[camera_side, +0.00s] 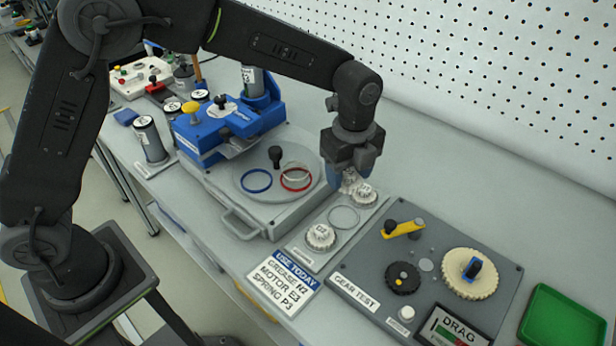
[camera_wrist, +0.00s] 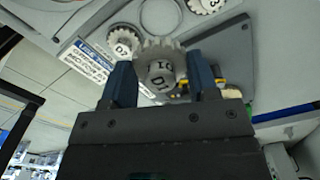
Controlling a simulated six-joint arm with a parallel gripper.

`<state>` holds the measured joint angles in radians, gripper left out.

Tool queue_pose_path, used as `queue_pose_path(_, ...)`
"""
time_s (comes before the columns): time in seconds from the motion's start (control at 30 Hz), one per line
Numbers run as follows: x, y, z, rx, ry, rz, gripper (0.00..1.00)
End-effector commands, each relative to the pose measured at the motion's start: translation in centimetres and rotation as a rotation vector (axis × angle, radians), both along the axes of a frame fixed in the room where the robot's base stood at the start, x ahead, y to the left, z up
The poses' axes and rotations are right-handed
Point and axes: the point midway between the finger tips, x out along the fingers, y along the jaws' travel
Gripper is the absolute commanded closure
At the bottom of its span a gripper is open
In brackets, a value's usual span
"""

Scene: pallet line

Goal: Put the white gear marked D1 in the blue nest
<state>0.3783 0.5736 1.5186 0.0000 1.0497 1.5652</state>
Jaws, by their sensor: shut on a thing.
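My gripper (camera_side: 347,172) is shut on the white gear D1 (camera_wrist: 160,72), which sits between the two blue fingers in the wrist view. In the side view, the gear (camera_side: 348,181) is partly hidden by the fingers, above the back end of the grey gear plate (camera_side: 303,256). I cannot tell its exact height above the plate. The blue nest shows as a blue ring (camera_side: 256,181) on the round disc of the grey machine, left of my gripper. The ring looks empty.
White gear D2 (camera_side: 320,237) and another white gear (camera_side: 364,194) stand on the plate, with an empty ring (camera_side: 343,218) between. A red ring (camera_side: 295,186) and black knob (camera_side: 276,155) are on the disc. The gear test box (camera_side: 345,268) stands to the right.

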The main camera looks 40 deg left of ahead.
Motion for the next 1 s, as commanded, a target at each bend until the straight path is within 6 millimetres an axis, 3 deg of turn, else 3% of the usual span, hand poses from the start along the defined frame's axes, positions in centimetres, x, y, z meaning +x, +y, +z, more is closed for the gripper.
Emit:
queue_pose_path(0.13, 1.1, 1.6, 0.5, -0.001, -0.002, 0.143, 0.69)
queue_pose_path(0.27, 3.0, 4.7, 1.3, -0.001, -0.003, 0.421, 0.69)
queue_pose_path(0.5, 6.2, 12.2, 3.0, -0.002, -0.004, 1.071, 0.69)
queue_pose_path(0.7, 7.7, 18.1, 4.3, -0.003, -0.002, 1.558, 0.69)
queue_pose_path(0.83, 8.1, 20.7, 4.9, -0.004, -0.003, 1.779, 0.69)
queue_pose_path(1.0, 8.2, 22.3, 5.4, -0.003, -0.002, 1.924, 0.69)
